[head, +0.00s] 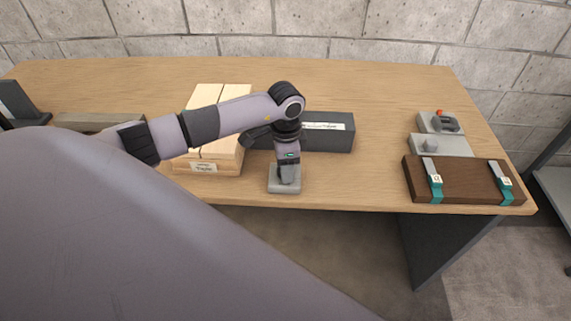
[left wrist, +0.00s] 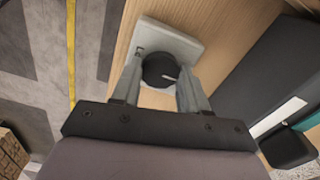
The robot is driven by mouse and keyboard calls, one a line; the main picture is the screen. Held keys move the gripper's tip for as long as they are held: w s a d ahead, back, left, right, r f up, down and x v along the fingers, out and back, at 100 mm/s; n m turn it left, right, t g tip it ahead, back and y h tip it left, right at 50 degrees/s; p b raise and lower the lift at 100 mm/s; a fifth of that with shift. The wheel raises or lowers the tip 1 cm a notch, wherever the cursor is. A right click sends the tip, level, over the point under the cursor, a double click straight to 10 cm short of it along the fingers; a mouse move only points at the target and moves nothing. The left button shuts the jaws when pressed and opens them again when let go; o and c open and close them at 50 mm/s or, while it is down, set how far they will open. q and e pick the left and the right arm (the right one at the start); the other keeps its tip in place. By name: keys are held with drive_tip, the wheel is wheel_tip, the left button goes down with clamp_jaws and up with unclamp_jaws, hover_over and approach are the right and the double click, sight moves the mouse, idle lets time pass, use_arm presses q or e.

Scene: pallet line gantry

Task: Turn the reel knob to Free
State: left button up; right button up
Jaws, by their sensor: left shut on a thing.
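The reel knob (left wrist: 158,69) is a round dark knob with a light pointer line, on a pale grey base plate (left wrist: 172,36). In the head view the base (head: 284,188) sits near the table's front edge, and the knob is hidden by my gripper. My left gripper (head: 288,178) points down over it, shut on the knob, with one finger on each side in the left wrist view (left wrist: 160,80). A small mark shows at one corner of the plate, too small to read. My right gripper is not in view.
A box with pale wooden slats (head: 225,98) stands left of the gripper. A dark grey labelled box (head: 340,138) lies behind it. At right are grey fixtures (head: 445,147) and a brown board with teal clamps (head: 465,180). The table (head: 375,180) is clear between.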

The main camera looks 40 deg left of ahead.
use_arm(q)
drive_tip(key=shift+a+r, duration=0.1)
drive_tip(key=o, duration=1.1)
drive_tip(key=shift+c, duration=0.2)
drive_tip(key=shift+r+b, duration=0.4)
drive_tip(key=shift+r, duration=3.2)
drive_tip(key=shift+f, duration=0.1)
